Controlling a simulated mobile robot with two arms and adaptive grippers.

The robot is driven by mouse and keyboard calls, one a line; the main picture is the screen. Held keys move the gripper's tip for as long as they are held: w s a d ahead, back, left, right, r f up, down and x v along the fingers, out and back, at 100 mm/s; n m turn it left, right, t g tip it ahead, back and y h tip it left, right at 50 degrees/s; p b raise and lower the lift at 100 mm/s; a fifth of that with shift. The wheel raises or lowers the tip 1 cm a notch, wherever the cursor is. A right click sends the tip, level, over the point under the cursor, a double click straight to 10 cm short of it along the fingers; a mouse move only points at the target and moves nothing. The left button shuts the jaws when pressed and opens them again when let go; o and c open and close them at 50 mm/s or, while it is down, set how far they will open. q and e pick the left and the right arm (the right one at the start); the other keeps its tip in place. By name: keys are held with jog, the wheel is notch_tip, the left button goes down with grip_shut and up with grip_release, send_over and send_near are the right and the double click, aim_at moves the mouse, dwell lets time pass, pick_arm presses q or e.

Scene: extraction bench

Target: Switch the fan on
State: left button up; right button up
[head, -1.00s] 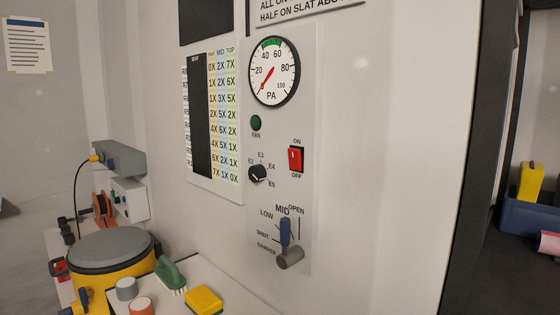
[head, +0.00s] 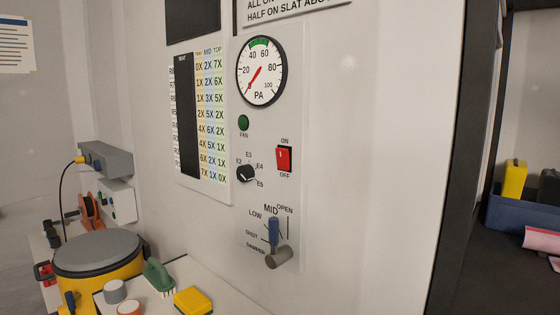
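The fan switch (head: 284,158) is a red rocker on the wall panel, with ON printed above it and OFF below. I cannot tell clearly which side is pressed in. A round green FAN lamp (head: 243,122) sits to the upper left of the switch and looks dark. The pressure gauge (head: 261,71) above has its red needle pointing to the lower left, near the low end. Neither of my grippers is in the head view.
A yellow drum (head: 98,266), a green brush (head: 159,275) and a yellow sponge (head: 193,301) stand at the lower left. A dark frame edge (head: 463,160) is on the right.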

pick_arm(q)
jog(key=shift+c, duration=0.2)
grip_shut()
dwell(1.2)
